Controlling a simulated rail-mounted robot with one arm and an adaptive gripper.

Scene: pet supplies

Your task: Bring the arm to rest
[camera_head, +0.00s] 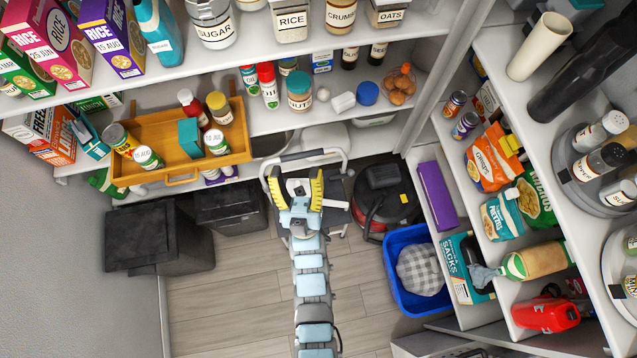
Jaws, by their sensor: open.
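My gripper (296,190) is near the middle of the head view, at the end of my light blue and grey arm (310,285). Its two yellow-padded fingers are spread apart, with nothing seen between them. The arm reaches straight up the picture from the bottom edge, above the wooden floor (230,300). The gripper appears over a grey-framed step stool or cart (338,215), in front of the back shelves. Its height above these things is hard to tell.
An orange wooden tray (185,160) with bottles and jars sits on the left shelf. Black bins (150,240) stand below it. A red-black vacuum (385,200) and blue basket (415,270) are to the right. Loaded shelves (530,200) line the right side. Floor is clear left of the arm.

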